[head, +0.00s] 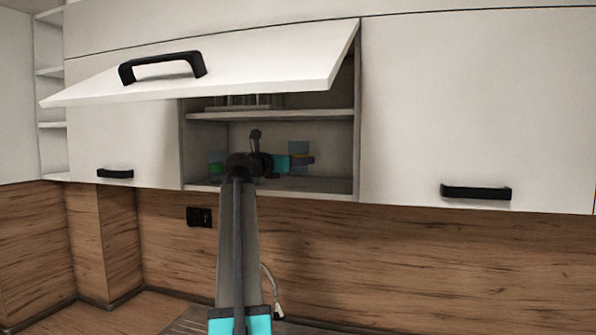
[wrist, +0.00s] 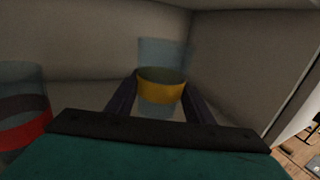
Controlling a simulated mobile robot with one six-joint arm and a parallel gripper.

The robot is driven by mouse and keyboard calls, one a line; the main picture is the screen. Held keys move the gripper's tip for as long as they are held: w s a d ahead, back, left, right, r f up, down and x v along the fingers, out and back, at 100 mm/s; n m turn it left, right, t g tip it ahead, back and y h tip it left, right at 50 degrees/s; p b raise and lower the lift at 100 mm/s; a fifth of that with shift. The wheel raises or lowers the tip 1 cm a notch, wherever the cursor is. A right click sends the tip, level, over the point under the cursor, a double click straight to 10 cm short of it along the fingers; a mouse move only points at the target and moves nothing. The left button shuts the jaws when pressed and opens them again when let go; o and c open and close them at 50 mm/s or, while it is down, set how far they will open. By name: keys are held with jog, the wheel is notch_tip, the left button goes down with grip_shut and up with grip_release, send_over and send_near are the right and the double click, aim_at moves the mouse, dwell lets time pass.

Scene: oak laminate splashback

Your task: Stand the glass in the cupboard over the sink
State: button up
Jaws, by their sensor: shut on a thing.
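A clear bluish glass with a yellow band (wrist: 160,88) is between the two dark fingers of my gripper (wrist: 160,100) in the wrist view. My gripper is shut on it. In the head view the glass (head: 299,147) is inside the open cupboard (head: 357,130), in the lower compartment, right of my wrist, and my gripper (head: 302,160) covers part of it. It looks upright. I cannot tell whether its base touches the cupboard floor (head: 320,186).
A glass with a red band (wrist: 22,125) stands at the left in the wrist view. A glass with a green band (head: 217,162) is left of my wrist. The raised flap door (head: 240,72) hangs above my arm. A shelf (head: 325,114) is overhead, bearing more glassware.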

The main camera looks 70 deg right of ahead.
aim_at(299, 171)
jog(key=shift+f, duration=0.1)
jog(key=shift+a+f+p, duration=0.1)
jog(key=shift+f+p, duration=0.75)
jog(key=shift+f, duration=0.8)
jog(key=o, duration=1.2)
jog(key=shift+f, duration=0.1)
jog(key=shift+c, duration=0.2)
jog(key=b+v, duration=0.4)
jog(key=v, duration=0.8)
